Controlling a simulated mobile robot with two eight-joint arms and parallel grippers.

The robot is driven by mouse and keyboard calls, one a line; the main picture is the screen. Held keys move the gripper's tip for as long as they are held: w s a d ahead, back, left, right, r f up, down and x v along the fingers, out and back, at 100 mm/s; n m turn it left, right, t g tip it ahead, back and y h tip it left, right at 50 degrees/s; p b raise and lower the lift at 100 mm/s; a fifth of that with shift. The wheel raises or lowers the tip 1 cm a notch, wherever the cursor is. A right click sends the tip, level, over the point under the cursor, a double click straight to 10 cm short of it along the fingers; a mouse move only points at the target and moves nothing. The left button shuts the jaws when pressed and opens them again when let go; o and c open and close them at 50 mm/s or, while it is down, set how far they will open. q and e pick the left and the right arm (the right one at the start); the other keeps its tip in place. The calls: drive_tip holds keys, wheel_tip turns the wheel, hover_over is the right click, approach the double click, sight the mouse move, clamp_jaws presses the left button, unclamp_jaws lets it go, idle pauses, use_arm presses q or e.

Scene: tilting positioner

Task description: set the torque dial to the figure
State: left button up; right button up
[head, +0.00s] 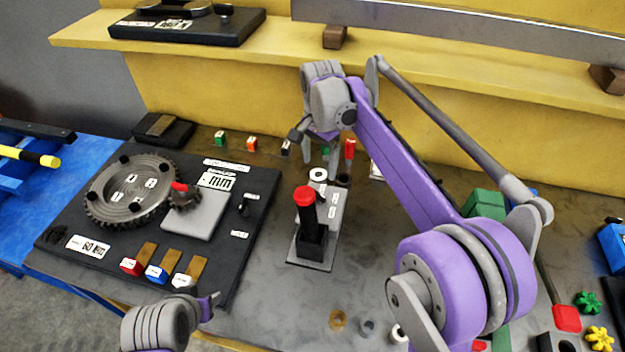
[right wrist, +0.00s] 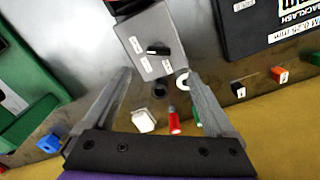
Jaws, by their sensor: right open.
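A small black knob (right wrist: 158,50), which may be the torque dial, sits on a grey labelled box (right wrist: 140,30) in the right wrist view. I cannot read its setting. The same grey box (head: 333,215) is mid-bench in the head view, by a red-topped black post (head: 311,235). My right gripper (head: 319,160) is open and empty over the far end of the box; in its wrist view the fingers (right wrist: 160,78) point toward the knob without holding it. My left gripper (head: 210,303) is low at the left, its jaw opening unclear. A label (head: 88,246) on the black board appears to read 60 Nm.
The black board (head: 262,190) carries a round toothed plate (head: 130,190) and several coloured tags. A white ring (right wrist: 183,80) and a red piece (right wrist: 174,122) are near the right fingers. A yellow ledge (head: 230,40) runs behind.

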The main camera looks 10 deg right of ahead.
sight(319, 193)
use_arm(q)
drive_tip(key=shift+s+f, duration=0.3)
drive_tip(key=shift+s, duration=0.1)
use_arm(e)
wheel_tip(319, 193, down, 11)
drive_tip(key=shift+s+r, duration=0.15)
drive_tip(key=c, duration=1.4)
